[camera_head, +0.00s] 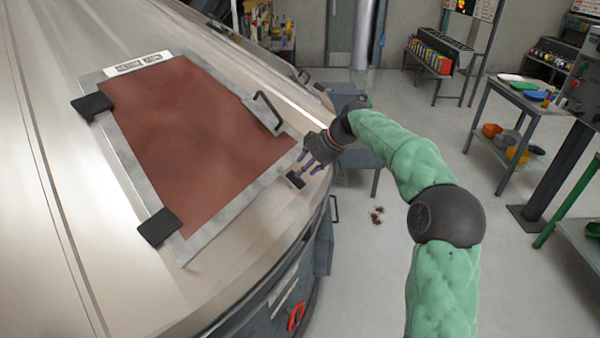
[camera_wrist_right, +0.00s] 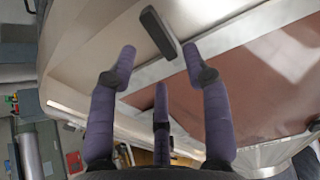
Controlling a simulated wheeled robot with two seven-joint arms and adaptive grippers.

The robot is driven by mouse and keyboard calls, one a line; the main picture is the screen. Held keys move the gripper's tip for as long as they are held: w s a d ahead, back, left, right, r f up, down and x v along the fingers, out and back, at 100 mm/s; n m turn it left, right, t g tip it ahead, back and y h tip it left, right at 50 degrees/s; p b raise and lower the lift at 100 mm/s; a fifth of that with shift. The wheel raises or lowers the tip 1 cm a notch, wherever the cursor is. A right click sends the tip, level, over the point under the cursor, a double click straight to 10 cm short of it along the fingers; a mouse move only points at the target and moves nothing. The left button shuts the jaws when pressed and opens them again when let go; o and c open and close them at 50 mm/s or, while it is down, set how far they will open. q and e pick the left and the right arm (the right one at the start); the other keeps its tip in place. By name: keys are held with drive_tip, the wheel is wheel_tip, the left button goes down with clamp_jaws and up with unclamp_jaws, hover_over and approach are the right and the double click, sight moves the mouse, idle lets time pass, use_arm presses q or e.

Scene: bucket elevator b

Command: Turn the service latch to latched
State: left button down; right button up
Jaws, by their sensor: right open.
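The service latch appears to be the small black bar (camera_head: 296,180) at the lower right edge of the hatch frame, on the large pale metal housing. In the right wrist view the black bar (camera_wrist_right: 158,32) lies at a slant just beyond the fingertips. My right gripper (camera_head: 308,166) is open and empty right beside the latch, its purple fingers spread on both sides of it. In the right wrist view the gripper (camera_wrist_right: 160,60) shows three fingers; I cannot tell whether any touches the bar. My left gripper is not in view.
The red-brown hatch panel (camera_head: 200,130) has a black handle (camera_head: 267,110) and two black hinges (camera_head: 92,105), (camera_head: 159,227) on its left side. A red valve wheel (camera_head: 296,316) is lower on the housing. Tables with bins (camera_head: 530,100) stand at the right. Floor between is mostly clear.

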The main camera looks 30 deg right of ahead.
drive_tip(key=v, duration=0.7)
drive_tip(key=shift+r, duration=0.1)
idle(0.4)
